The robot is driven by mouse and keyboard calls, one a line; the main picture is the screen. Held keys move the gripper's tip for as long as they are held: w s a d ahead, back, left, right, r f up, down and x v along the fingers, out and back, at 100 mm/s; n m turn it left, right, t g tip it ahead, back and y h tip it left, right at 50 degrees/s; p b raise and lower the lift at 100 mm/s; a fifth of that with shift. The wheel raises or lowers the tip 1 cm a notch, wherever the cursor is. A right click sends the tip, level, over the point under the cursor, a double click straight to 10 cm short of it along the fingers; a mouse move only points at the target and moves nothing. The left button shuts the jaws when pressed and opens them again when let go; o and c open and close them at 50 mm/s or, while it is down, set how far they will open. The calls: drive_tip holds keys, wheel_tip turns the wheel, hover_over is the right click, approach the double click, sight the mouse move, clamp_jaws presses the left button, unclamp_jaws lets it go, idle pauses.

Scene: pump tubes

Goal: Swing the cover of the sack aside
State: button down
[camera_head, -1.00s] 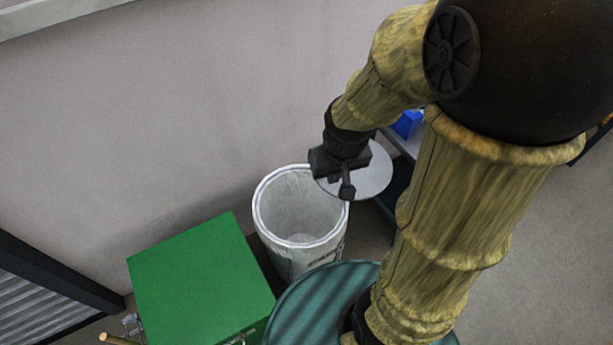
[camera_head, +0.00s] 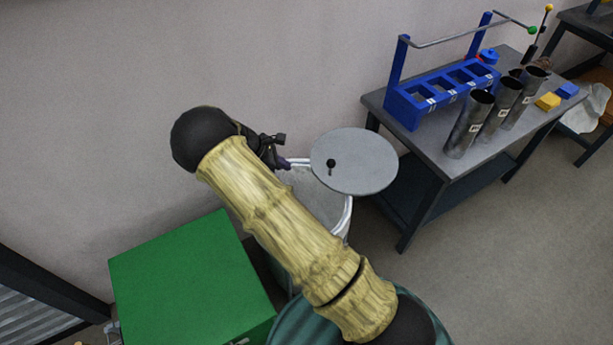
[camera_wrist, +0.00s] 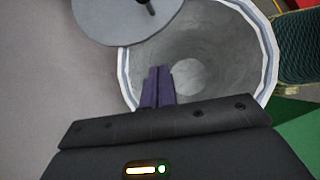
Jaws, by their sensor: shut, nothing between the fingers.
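The sack of the task shows as a white, round, open-topped container (camera_head: 347,215) beside the green box, partly hidden by my arm. Its cover is a grey disc (camera_head: 372,165) with a black knob (camera_head: 331,163). The cover sits off to the right, overlapping only the rim's edge in the head view. In the wrist view the cover (camera_wrist: 110,20) is at the upper left, and most of the container's opening (camera_wrist: 215,60) is bare inside. My gripper (camera_head: 284,163) is shut and empty, left of the knob and apart from it. Its purple fingers (camera_wrist: 158,72) show over the opening.
A green box (camera_head: 190,280) stands left of the container. A grey table (camera_head: 450,175) on the right holds a blue rack (camera_head: 440,95), several metal tubes (camera_head: 470,125) and small blocks. A wall runs behind. Floor is clear at lower right (camera_head: 500,280).

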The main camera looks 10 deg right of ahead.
drive_tip(key=w+a+f+n, duration=0.1)
drive_tip(key=w+a+f+n+t+h, duration=0.1)
drive_tip(key=f, duration=0.1)
drive_tip(key=shift+a+f+n+b, duration=0.2)
drive_tip(key=shift+a+n+b, duration=0.15)
drive_tip(key=shift+a+n, duration=0.05)
drive_tip(key=d+r+x, duration=0.2)
drive_tip(key=x, duration=1)
drive_tip(key=shift+w+d+f+p, duration=0.25)
drive_tip(key=shift+d+p, duration=0.1)
